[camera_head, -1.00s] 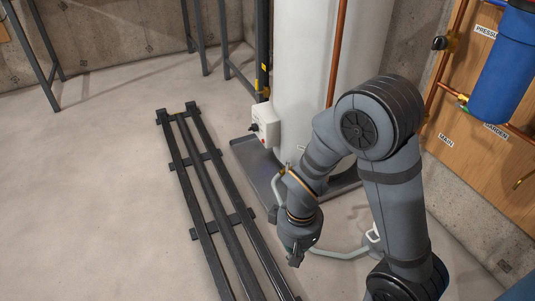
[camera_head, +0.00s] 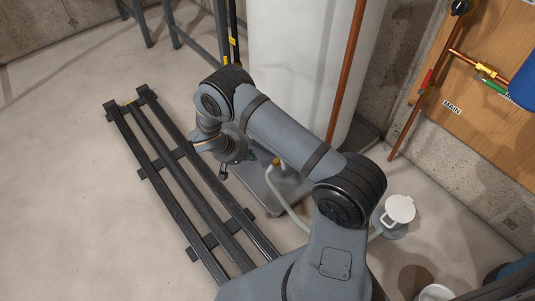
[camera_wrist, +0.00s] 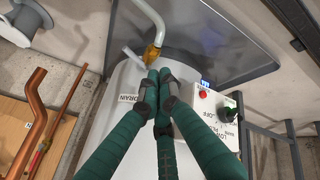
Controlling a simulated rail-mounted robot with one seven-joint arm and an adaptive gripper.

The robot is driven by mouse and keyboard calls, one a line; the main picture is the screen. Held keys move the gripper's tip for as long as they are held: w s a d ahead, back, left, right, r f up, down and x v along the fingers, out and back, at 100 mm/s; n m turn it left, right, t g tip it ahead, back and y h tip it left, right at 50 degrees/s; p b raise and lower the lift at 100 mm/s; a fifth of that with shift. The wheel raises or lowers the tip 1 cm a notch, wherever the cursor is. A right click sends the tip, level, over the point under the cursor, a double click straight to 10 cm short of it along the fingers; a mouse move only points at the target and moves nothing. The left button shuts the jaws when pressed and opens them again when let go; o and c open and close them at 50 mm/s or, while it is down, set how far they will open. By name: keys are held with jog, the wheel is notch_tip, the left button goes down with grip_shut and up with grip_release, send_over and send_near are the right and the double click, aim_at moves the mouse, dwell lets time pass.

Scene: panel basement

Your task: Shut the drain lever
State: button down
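The drain valve is a brass fitting (camera_wrist: 152,56) on the white tank (camera_wrist: 118,120), with a pale hose joined to it. A light grey lever (camera_wrist: 132,56) sticks out beside the brass, left of my fingertips in the wrist view. A DRAIN label (camera_wrist: 128,98) is on the tank near it. My gripper (camera_wrist: 158,74) has its green fingers brought together at the tips, with nothing seen between them. The tips appear just short of the brass; contact cannot be told. In the head view, my gripper (camera_head: 224,172) is left of the brass valve (camera_head: 277,162), and the lever is not clear.
A white control box (camera_wrist: 215,122) with a red light and dark knob is right of my fingers. A grey drip tray (camera_wrist: 225,45) lies under the tank. Dark floor rails (camera_head: 185,180) run left of it. A copper pipe (camera_head: 346,70) rises beside the tank.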

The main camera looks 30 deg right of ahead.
jog(key=d+f+m+b, duration=0.3)
jog(key=d+f+b, duration=0.2)
jog(key=d+f, duration=0.3)
jog(key=shift+w+d+f+m, duration=0.15)
jog(key=shift+d+f+m, duration=0.25)
jog(key=shift+d, duration=0.35)
jog(key=shift+d, duration=0.1)
jog(key=shift+d+b, duration=0.1)
jog(key=shift+b, duration=0.4)
